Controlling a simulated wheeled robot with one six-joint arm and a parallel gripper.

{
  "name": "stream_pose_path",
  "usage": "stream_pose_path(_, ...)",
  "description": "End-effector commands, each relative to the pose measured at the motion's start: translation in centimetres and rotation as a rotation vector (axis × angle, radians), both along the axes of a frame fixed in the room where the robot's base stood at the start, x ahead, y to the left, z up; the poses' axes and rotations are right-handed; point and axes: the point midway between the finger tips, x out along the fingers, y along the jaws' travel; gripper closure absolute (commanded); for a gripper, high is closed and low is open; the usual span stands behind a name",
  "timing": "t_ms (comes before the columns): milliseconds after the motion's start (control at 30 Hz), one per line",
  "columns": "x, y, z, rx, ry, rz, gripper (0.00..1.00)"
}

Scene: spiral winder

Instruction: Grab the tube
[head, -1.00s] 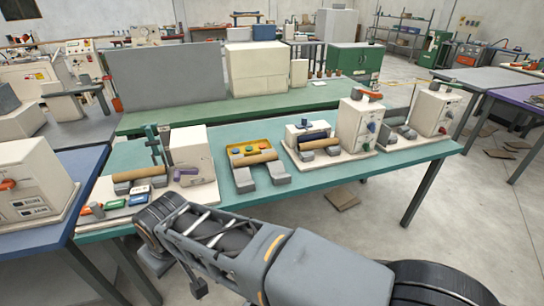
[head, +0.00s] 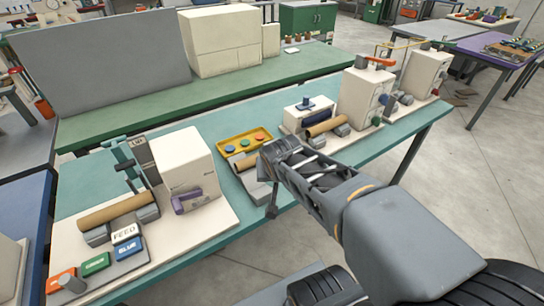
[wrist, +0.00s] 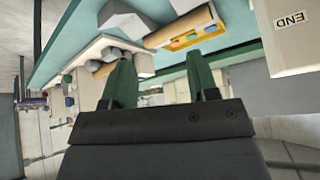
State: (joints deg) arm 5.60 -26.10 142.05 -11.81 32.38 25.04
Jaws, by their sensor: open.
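Brown cardboard tubes show in several places. One tube (head: 248,160) lies on grey blocks in the middle of the teal bench, in front of a yellow tray (head: 218,148), partly hidden by my arm. Another tube (head: 117,212) lies on the left machine, and a third (head: 325,126) on the right machine. My gripper (wrist: 162,75) shows two green fingers apart with nothing between them. In the wrist view, the middle tube (wrist: 180,28) is beyond the fingertips, not touched. My arm's end hides the fingers in the head view.
The left machine (head: 184,164) has FEED, GREEN and BLUE blocks at its front. A tall white machine (head: 364,98) stands right of the middle. Bare bench (head: 350,155) shows near the right front edge.

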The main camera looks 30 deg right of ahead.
Motion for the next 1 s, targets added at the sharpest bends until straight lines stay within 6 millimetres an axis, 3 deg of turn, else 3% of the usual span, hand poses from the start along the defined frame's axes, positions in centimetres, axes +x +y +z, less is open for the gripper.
stream_pose_path(33, 1.7, -1.8, -2.2, 0.018, -0.074, -0.103, 0.46)
stream_pose_path(200, 6.8, -6.7, -5.3, 0.198, -0.376, -0.375, 0.46)
stream_pose_path(333, 9.2, -8.7, -7.8, 0.429, -0.531, -0.482, 0.46)
stream_pose_path(500, 10.8, -9.4, -10.7, 0.744, -0.606, -0.555, 0.46)
stream_pose_path(700, 11.2, -9.0, -12.5, 0.993, -0.594, -0.592, 0.46)
stream_pose_path(833, 12.3, -8.7, -13.5, 1.059, -0.58, -0.599, 0.46)
stream_pose_path(1000, 15.2, -8.2, -14.7, 1.073, -0.577, -0.6, 0.46)
